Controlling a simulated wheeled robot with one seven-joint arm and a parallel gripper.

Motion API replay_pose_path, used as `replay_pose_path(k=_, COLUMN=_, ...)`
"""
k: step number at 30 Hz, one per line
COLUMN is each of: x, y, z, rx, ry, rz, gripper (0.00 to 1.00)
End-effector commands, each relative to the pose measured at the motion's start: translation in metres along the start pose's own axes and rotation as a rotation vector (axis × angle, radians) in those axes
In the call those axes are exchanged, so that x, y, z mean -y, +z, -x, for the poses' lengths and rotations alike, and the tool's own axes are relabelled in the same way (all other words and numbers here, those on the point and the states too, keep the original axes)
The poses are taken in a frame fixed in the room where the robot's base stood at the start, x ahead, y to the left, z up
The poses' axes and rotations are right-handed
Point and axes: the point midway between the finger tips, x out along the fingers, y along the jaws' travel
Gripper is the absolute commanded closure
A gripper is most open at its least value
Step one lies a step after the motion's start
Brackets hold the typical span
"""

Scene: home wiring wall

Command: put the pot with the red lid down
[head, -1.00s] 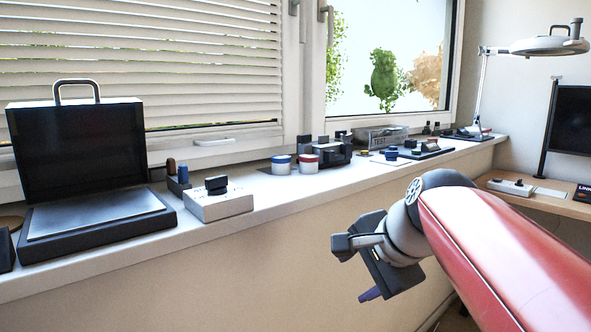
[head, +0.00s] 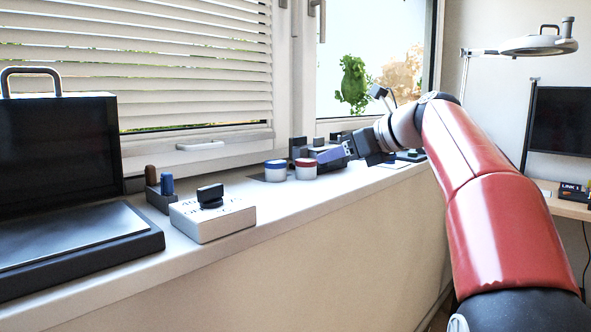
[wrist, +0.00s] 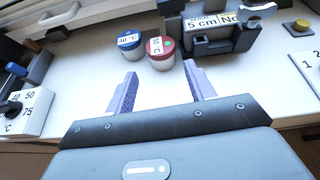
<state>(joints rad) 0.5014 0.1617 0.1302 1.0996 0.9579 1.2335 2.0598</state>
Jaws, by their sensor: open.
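The pot with the red lid (head: 306,169) stands upright on the windowsill, touching or very close to the blue-lidded pot (head: 276,171) on its left. In the wrist view the red-lidded pot (wrist: 160,53) is just beyond my fingertips, and the blue-lidded pot (wrist: 131,44) is to its left. My gripper (head: 333,155) is open and empty, to the right of the red-lidded pot in the head view. In the wrist view my gripper (wrist: 160,75) has its two purple fingers spread apart, with bare sill between them.
A dark device with a "5 cm" label (wrist: 215,38) stands right of the pots, close to the right finger. A white box with a black knob (head: 212,219) and a dark case (head: 60,150) are at left. The sill's front strip is clear.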

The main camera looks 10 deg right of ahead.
Motion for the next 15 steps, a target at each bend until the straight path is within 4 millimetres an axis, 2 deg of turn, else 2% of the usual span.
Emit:
replay_pose_path(k=3, x=0.006, y=0.003, z=-0.005, rx=0.018, ry=0.005, rz=-0.040, gripper=0.46)
replay_pose_path(k=15, x=0.003, y=0.004, z=-0.049, rx=0.018, ry=0.007, rz=-0.041, gripper=0.46)
